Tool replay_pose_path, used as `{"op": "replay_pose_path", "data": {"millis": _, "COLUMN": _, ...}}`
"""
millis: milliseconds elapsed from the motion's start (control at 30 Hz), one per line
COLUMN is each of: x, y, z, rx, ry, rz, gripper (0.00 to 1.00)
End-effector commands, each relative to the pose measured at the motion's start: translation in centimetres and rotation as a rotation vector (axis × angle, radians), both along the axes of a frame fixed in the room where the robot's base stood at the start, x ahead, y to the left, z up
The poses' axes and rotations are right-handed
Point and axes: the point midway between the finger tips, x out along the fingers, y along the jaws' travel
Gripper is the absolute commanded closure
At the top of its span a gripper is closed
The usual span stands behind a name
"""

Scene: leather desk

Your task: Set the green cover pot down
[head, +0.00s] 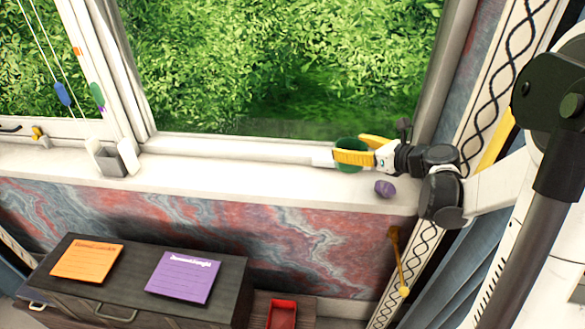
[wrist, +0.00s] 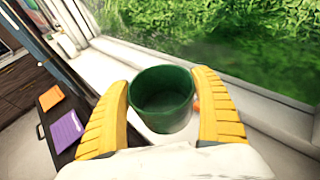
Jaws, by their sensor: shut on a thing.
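The green cover pot (head: 351,146) is a dark green, open-topped round pot at the window sill, toward its right end. In the wrist view the pot (wrist: 162,97) sits upright between my yellow fingers, with its empty inside showing. My gripper (head: 362,150) is shut on the pot, one finger on each side, as the wrist view also shows (wrist: 163,105). The white sill (head: 240,167) lies below and around it. I cannot tell whether the pot's base touches the sill.
A purple lump (head: 385,188) lies on the sill just right of and below the pot. A grey and white holder (head: 112,161) stands at the sill's left. Below, a dark cabinet (head: 140,262) carries an orange pad and a purple pad. The sill's middle is clear.

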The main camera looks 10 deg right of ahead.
Motion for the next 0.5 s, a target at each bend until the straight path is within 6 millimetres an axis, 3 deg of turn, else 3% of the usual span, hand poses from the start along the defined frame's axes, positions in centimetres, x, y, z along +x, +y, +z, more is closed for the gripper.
{"op": "replay_pose_path", "data": {"millis": 167, "x": 0.3, "y": 1.5, "z": -1.1, "rx": -0.001, "ry": 0.000, "rz": 0.000, "gripper": 0.60}}
{"op": "replay_pose_path", "data": {"millis": 500, "x": 2.8, "y": 9.0, "z": -6.0, "rx": -0.001, "ry": -0.001, "rz": 0.002, "gripper": 0.60}}
